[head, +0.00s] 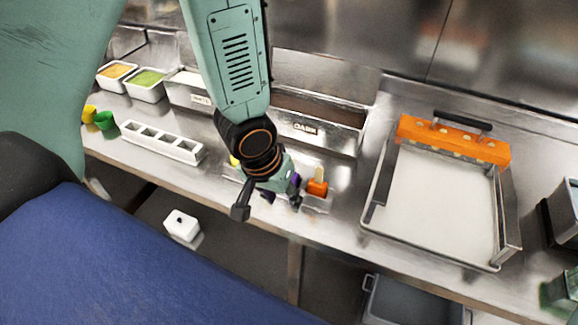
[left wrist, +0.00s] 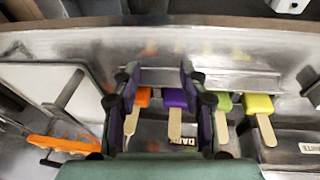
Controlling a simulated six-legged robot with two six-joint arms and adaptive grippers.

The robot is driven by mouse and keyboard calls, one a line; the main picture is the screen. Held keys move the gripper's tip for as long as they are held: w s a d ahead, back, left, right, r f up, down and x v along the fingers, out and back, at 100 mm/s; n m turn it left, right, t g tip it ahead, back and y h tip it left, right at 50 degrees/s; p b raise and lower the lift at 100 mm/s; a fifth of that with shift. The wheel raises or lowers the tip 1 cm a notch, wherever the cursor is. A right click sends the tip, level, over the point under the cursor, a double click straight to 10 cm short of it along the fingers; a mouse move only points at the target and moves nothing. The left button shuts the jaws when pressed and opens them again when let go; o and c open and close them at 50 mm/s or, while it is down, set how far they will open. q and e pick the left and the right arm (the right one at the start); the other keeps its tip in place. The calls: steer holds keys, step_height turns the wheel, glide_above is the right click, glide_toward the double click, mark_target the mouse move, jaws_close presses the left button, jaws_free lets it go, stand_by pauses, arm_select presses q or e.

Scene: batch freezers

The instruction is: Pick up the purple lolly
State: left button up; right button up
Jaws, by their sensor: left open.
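The purple lolly (left wrist: 176,98) lies in the left wrist view with its pale wooden stick pointing down the picture. It lies in a row between an orange lolly (left wrist: 143,97) and a green lolly (left wrist: 222,103). My left gripper (left wrist: 158,80) is open, and its dark fingers with purplish pads frame the orange and purple lollies. Nothing is seen gripped. In the head view my left gripper (head: 281,193) is low over the counter, beside the orange lolly (head: 317,187). There it largely hides the purple lolly. My right gripper is in neither view.
A yellow lolly (left wrist: 258,104) ends the row. Steel bins, one labelled DARK (head: 305,129), stand behind. A white slotted holder (head: 161,142) is left on the counter (head: 345,215). A framed white tray (head: 440,205) with an orange bar (head: 455,141) is at right.

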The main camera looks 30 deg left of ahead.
arm_select(q)
steer(key=shift+t+y, duration=0.7)
steer(key=shift+y, duration=0.1)
steer(key=w+r, duration=0.2)
steer(key=w+a+r+b, duration=0.1)
steer(key=w+r, duration=0.1)
steer(key=w, duration=0.1)
steer(key=w+a+r+b, duration=0.1)
steer(key=w+r, duration=0.1)
steer(key=shift+w+a+r, duration=0.15)
steer(key=shift+w+r, duration=0.05)
steer(key=shift+r, duration=0.1)
steer(key=f+b, duration=0.3)
steer(key=f, duration=0.1)
steer(key=shift+w, duration=0.25)
steer(key=shift+w+f, duration=0.2)
steer(key=shift+w, duration=0.1)
steer(key=shift+r, duration=0.1)
